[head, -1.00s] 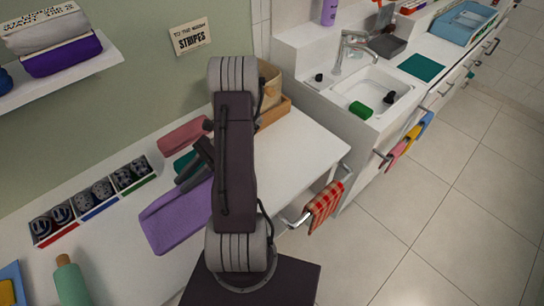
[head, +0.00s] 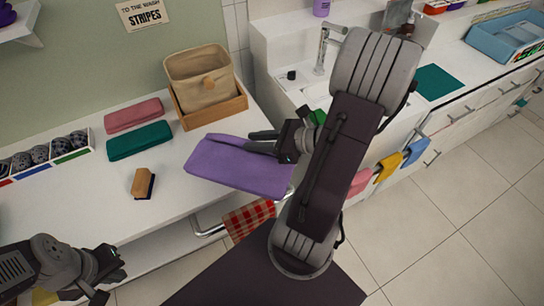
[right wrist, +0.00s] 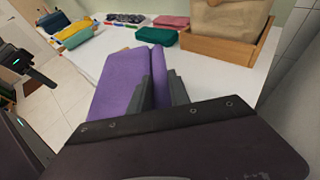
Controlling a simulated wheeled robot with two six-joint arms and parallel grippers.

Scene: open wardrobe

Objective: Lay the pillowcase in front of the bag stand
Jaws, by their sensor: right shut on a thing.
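The purple folded pillowcase (head: 235,168) is in my right gripper (head: 262,142), whose fingers are shut on its right part. It lies level over the table's front edge, in front of the bag stand (head: 215,113); I cannot tell whether it touches the table. The bag stand is a wooden tray with a beige canvas bag (head: 200,75) in it. The right wrist view shows the pillowcase (right wrist: 120,80) between the dark fingers, with the bag stand (right wrist: 215,48) beyond. My left gripper (head: 112,278) is open and empty at the lower left, off the table's front.
Pink (head: 133,114) and teal (head: 140,140) folded cloths lie left of the bag stand. A brush (head: 144,183) lies in front of them. A box of dark balls (head: 42,155) is at the left. A red checked cloth (head: 248,217) hangs on the front rail.

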